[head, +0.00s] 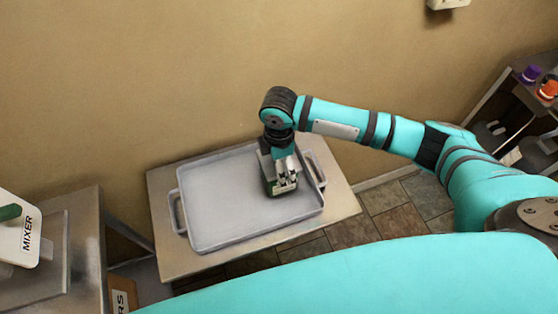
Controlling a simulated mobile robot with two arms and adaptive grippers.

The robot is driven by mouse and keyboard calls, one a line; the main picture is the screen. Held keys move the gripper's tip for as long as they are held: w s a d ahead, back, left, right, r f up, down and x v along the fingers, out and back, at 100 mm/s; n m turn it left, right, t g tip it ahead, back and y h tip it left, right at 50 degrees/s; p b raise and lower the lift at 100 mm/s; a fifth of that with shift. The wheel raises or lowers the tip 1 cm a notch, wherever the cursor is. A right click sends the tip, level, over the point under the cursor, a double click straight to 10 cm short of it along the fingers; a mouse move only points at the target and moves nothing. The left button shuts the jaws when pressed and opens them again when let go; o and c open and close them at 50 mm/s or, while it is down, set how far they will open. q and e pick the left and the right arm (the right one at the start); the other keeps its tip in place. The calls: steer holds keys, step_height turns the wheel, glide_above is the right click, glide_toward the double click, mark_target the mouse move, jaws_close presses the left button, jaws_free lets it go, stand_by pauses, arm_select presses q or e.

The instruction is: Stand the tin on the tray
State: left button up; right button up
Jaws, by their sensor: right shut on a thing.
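The grey tray (220,205) with raised rims and a handle at each end lies on a small table. My right gripper (283,181) reaches down over the tray's right part and is shut on the tin (272,188). The tin is small and dark green with a pale part, and the gripper's fingers hide much of it. It looks roughly upright, at or just above the tray floor; I cannot tell whether it touches. My left gripper is not in view.
The table (170,262) stands against a tan wall. A white mixer (18,232) stands on a counter at the left. A shelf (520,100) with purple-capped and orange-capped containers is at the far right. The tray's middle and left are empty.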

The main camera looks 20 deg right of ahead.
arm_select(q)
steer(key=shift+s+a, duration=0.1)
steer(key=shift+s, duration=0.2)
arm_select(e)
steer(key=o, duration=1.2)
steer(key=shift+o, duration=0.2)
step_height(320, 180, up, 11)
steer(key=shift+a+f+b, duration=0.1)
steer(key=shift+f+b, duration=0.05)
steer(key=shift+b, duration=0.95)
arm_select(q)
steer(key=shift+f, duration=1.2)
arm_select(e)
steer(key=shift+r, duration=0.7)
steer(key=shift+s+f, duration=0.1)
